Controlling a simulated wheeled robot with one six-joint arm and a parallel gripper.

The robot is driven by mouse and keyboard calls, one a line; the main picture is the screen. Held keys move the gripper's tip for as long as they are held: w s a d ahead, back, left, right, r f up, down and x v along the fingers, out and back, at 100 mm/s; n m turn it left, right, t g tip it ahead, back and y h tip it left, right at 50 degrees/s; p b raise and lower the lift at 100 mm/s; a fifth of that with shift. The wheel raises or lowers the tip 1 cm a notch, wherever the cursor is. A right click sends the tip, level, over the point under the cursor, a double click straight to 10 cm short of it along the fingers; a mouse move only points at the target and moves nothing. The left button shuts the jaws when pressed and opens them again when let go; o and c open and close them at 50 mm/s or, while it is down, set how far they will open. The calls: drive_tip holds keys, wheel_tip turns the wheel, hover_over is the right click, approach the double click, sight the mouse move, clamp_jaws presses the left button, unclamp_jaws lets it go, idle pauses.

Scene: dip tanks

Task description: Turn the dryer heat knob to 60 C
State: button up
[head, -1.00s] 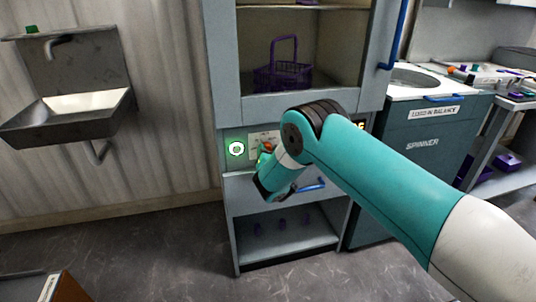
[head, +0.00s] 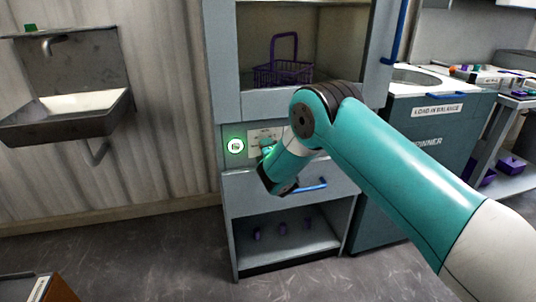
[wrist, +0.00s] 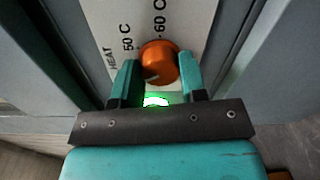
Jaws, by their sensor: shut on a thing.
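The orange heat knob (wrist: 159,62) sits on a pale label plate (wrist: 190,18) in the wrist view. The plate reads HEAT, 50 C and 60 C, with both temperature marks above the knob in that view. A small dark mark shows at the knob's lower left edge; I cannot tell which setting it gives. My gripper (wrist: 159,77) is shut on the knob, one teal finger on each side. In the head view my gripper (head: 267,150) is at the dryer's (head: 232,108) front panel and hides the knob.
A round green-lit button (head: 236,146) is just left of the plate. Below are a drawer with a blue handle (head: 311,186) and an open shelf (head: 290,245). A purple basket (head: 283,72) stands in the dryer chamber. The spinner (head: 420,160) is right, a sink (head: 65,115) left.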

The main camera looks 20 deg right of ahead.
drive_tip(key=shift+d+f+m+y+b, duration=0.1)
drive_tip(key=shift+m+y+b, duration=0.05)
drive_tip(key=shift+m+b, duration=3.35)
drive_tip(key=shift+a+f+m+y+b, duration=0.1)
drive_tip(key=shift+m+y+b, duration=0.1)
drive_tip(key=shift+m+b, duration=3.2)
drive_tip(key=shift+d+f+m+y+b, duration=0.15)
drive_tip(key=shift+m+b, duration=2.5)
drive_tip(key=shift+m, duration=1.65)
drive_tip(key=shift+r, duration=0.15)
drive_tip(key=o, duration=0.9)
drive_tip(key=shift+r, duration=0.1)
drive_tip(key=s+b, duration=0.2)
drive_tip(key=s, duration=1.5)
drive_tip(key=shift+s+d, duration=0.15)
drive_tip(key=shift+s, duration=0.1)
